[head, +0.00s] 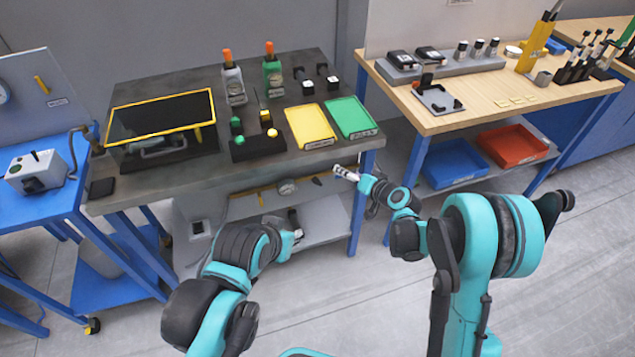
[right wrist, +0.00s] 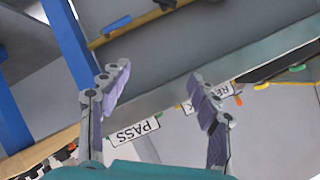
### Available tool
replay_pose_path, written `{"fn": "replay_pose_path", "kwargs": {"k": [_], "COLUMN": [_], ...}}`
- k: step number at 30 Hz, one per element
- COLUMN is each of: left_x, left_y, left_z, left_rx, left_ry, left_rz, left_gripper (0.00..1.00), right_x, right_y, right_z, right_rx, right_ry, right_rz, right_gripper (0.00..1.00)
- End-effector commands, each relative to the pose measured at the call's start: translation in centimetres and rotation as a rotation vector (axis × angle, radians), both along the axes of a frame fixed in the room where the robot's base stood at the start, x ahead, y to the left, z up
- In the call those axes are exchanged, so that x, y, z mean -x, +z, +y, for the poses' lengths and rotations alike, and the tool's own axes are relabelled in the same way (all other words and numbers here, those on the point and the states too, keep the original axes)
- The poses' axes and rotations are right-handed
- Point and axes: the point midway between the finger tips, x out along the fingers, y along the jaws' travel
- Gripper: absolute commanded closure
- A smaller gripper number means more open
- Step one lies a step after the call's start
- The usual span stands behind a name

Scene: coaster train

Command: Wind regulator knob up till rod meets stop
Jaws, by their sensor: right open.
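No knob, rod or stop can be made out for certain. Two upright devices stand at the back of the dark bench, a grey one (head: 234,84) and a green one (head: 272,76), each with an orange top and a pale plate or dial. Whether either is the regulator I cannot tell. My right gripper (head: 341,173) is beside the bench's front right corner, away from both devices. In the right wrist view the right gripper (right wrist: 160,80) is open, with nothing between its fingers. My left gripper (head: 294,226) is low before the bench; its fingers are too small to read.
A yellow tray (head: 310,126) and a green tray (head: 352,117) lie at the bench's right. A yellow-framed dark panel (head: 160,115) is at its left. A PASS label (right wrist: 135,132) shows near the right fingers. A wooden-topped bench (head: 480,95) stands to the right.

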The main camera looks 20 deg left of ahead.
Motion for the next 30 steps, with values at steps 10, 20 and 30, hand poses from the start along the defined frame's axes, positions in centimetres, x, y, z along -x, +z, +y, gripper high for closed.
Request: {"fn": "replay_pose_path", "kwargs": {"k": [10, 20, 30], "left_x": [0.0, 0.0, 0.0], "left_y": [0.6, -0.4, -1.9], "left_z": [0.0, 0.0, 0.0], "left_rx": [0.000, 0.000, 0.000], "left_ry": [0.000, 0.000, 0.000], "left_rz": [0.000, 0.000, 0.000], "left_gripper": [0.80, 0.80, 0.80], "right_x": [-0.6, -1.9, -4.8], "right_y": [-10.2, -12.5, -13.7], "right_z": [5.6, 8.1, 11.6], "right_rx": [-0.181, -0.206, -0.205], "right_ry": [0.035, 0.039, 0.039], "right_rz": [-0.030, -0.032, -0.031], "right_gripper": [0.38, 0.38, 0.38]}}
